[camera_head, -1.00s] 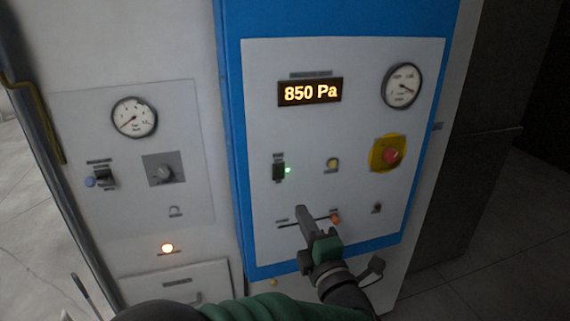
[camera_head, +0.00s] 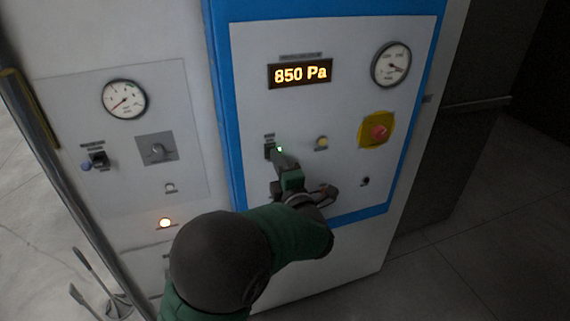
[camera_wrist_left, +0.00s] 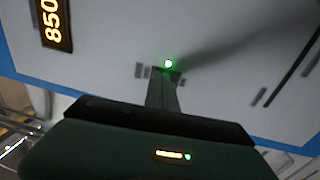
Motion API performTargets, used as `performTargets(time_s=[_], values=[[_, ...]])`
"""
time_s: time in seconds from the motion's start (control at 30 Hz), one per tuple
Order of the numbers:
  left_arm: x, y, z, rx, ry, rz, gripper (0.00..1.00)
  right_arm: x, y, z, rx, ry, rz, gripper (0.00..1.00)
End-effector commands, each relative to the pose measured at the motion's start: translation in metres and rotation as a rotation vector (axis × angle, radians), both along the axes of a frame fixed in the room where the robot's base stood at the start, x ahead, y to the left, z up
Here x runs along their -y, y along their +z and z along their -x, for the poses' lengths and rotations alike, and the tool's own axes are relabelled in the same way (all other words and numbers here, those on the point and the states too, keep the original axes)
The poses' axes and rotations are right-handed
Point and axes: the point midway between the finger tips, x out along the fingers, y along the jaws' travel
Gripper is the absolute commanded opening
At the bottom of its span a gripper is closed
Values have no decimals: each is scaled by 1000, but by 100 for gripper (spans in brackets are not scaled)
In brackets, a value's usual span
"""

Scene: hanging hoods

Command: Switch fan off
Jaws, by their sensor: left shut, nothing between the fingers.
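The small black switch (camera_head: 269,151) is on the white panel with the blue border, below the 850 Pa display (camera_head: 300,74). A green light (camera_head: 280,149) glows just right of it. My left gripper (camera_head: 281,158) is shut and empty, its tip at the switch's lower right, just under the light. In the left wrist view the shut fingers (camera_wrist_left: 165,78) end right below the green light (camera_wrist_left: 168,63) and hide part of the switch area. I cannot tell if the tip touches the switch. My right gripper is not in view.
A yellow-backed red emergency button (camera_head: 378,132), a yellowish button (camera_head: 321,143) and a round gauge (camera_head: 391,65) are to the right.

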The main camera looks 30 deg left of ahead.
Motion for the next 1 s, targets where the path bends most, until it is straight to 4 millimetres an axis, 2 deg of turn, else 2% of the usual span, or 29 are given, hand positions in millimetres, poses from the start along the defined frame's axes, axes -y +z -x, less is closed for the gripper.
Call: performTargets(time_s=[0.1,0.43,0.6,0.63,0.7,0.77,1.0], values=[[-7,2,-5,-1,1,2,0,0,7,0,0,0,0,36],[-8,0,-7,-1,0,1,0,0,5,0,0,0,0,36],[-14,-4,-11,2,1,6,0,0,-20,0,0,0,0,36],[-17,1,-12,-4,4,20,0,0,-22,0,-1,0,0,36],[-18,17,-13,-57,3,77,0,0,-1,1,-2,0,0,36],[-18,7,-14,-73,3,86,0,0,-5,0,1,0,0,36],[-19,6,-14,-73,3,85,0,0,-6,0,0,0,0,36]])
